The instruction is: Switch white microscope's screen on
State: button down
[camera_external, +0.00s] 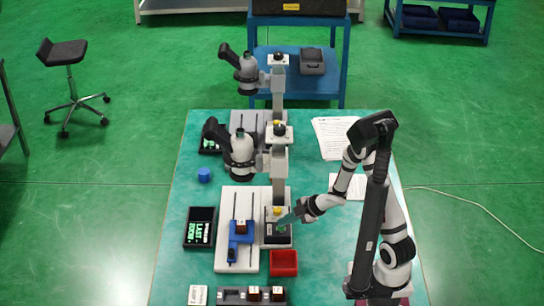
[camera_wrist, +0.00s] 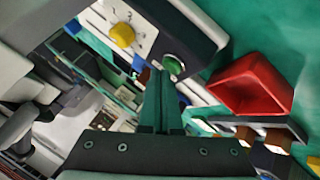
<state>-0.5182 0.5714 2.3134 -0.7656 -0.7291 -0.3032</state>
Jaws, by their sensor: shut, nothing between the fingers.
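The white microscope (camera_external: 240,150) stands at the middle of the green table, with its white base plate (camera_external: 227,262) in front. Its control box shows a yellow knob (camera_external: 277,211) and a green button (camera_external: 282,227). My gripper (camera_external: 283,219) is shut and empty, right at the control box. In the wrist view its fingertips (camera_wrist: 165,76) are close to the green button; I cannot tell whether they touch it. A dark panel (camera_external: 200,227) with green lettering lies left of the base.
A red bin (camera_external: 284,263) stands just in front of the control box and shows in the wrist view (camera_wrist: 235,90). A blue fixture (camera_external: 240,240) sits on the base plate. A second, grey microscope (camera_external: 246,75) stands behind. Papers (camera_external: 335,138) lie at the back right.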

aim_at(285, 230)
jog(key=shift+f, duration=0.15)
jog(key=shift+r, duration=0.75)
notch_tip(285, 230, up, 6)
dwell(0.4)
